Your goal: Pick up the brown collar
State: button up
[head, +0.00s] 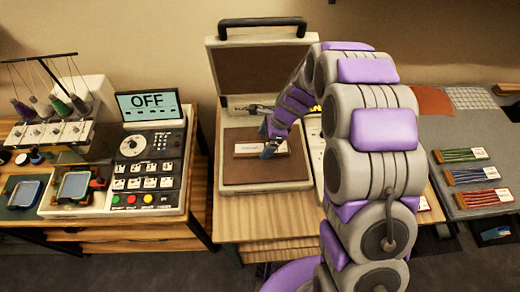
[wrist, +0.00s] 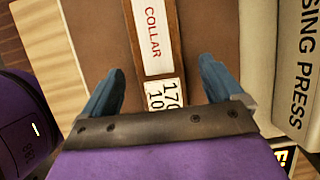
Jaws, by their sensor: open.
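The brown collar (wrist: 154,40) is a narrow brown strip with a white label reading COLLAR and a second label with numbers. It lies between the two blue fingers of my gripper (wrist: 161,68) in the wrist view, with no visible contact. In the head view the collar (head: 247,148) lies on the brown pad of the open press. My gripper (head: 268,150) is over its right end and hides part of it. The gripper is open and empty.
The press (head: 225,207) has its brown lid (head: 255,72) raised behind the pad. A control box (head: 150,145) with an OFF screen and thread spools (head: 60,104) stand left. Coloured bundles (head: 470,175) lie on the grey right-hand table (head: 450,130).

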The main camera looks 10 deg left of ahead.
aim_at(261, 149)
jog(key=x, duration=0.2)
jog(key=shift+a+f, duration=0.1)
jog(key=shift+f, duration=0.2)
jog(key=shift+d, duration=0.55)
jog(key=shift+c, duration=0.9)
jog(key=shift+a, duration=0.2)
jog(key=c, duration=1.1)
jog(key=shift+o, duration=0.2)
jog(key=shift+r, duration=0.15)
